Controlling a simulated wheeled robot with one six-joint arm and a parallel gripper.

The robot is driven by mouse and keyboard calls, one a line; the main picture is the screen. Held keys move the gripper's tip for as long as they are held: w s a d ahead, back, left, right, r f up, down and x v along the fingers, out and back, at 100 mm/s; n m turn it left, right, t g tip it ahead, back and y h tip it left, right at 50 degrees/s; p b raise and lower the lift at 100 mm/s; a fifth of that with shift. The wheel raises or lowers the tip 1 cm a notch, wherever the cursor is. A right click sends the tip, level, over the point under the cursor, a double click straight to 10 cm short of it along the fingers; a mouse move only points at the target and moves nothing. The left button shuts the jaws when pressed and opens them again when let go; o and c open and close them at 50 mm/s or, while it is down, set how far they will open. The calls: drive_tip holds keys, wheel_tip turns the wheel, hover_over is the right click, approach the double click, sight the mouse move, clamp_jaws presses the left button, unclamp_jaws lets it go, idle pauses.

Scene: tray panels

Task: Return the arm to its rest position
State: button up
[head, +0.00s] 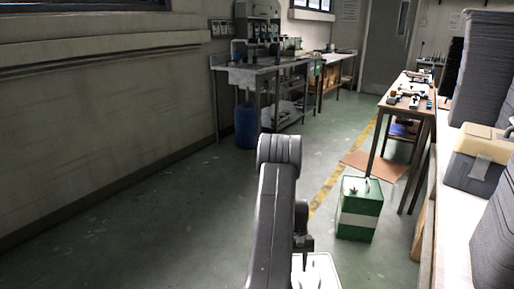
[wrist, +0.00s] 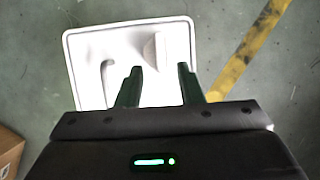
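My gripper (wrist: 159,75) shows in the wrist view with its two dark fingers spread apart and nothing between them. It points down over a white, tray-like panel (wrist: 85,42) with rounded corners. The panel carries a small raised handle-like piece and a pale wedge-shaped piece. I cannot tell how far the fingers are above the panel. In the head view my dark arm rises from the bottom middle and bends down. A white surface (head: 325,272) shows below it at the bottom edge, partly hidden by the arm.
A green and white box (head: 358,218) stands on the floor to the right of my arm. A wooden table (head: 425,103) with small items and a long bench line the right. A metal workbench (head: 265,68) and a blue drum (head: 246,126) are at the back. The left floor is clear.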

sight(297, 283)
drive_tip(key=p+v, duration=0.1)
drive_tip(key=v, duration=0.6)
drive_tip(key=b+x, duration=0.3)
drive_tip(key=x, duration=1)
drive_tip(key=shift+s+f, duration=0.2)
drive_tip(key=shift+f, duration=0.15)
drive_tip(key=shift+w+a+r+n+h, duration=0.15)
drive_tip(key=shift+r+n+h, duration=0.2)
drive_tip(key=shift+n, duration=0.45)
drive_tip(key=n+h, duration=0.1)
drive_tip(key=n, duration=0.2)
drive_tip(key=n+t+h, duration=0.1)
drive_tip(key=n, duration=0.2)
drive_tip(key=shift+a+p, duration=0.1)
drive_tip(key=shift+p, duration=0.25)
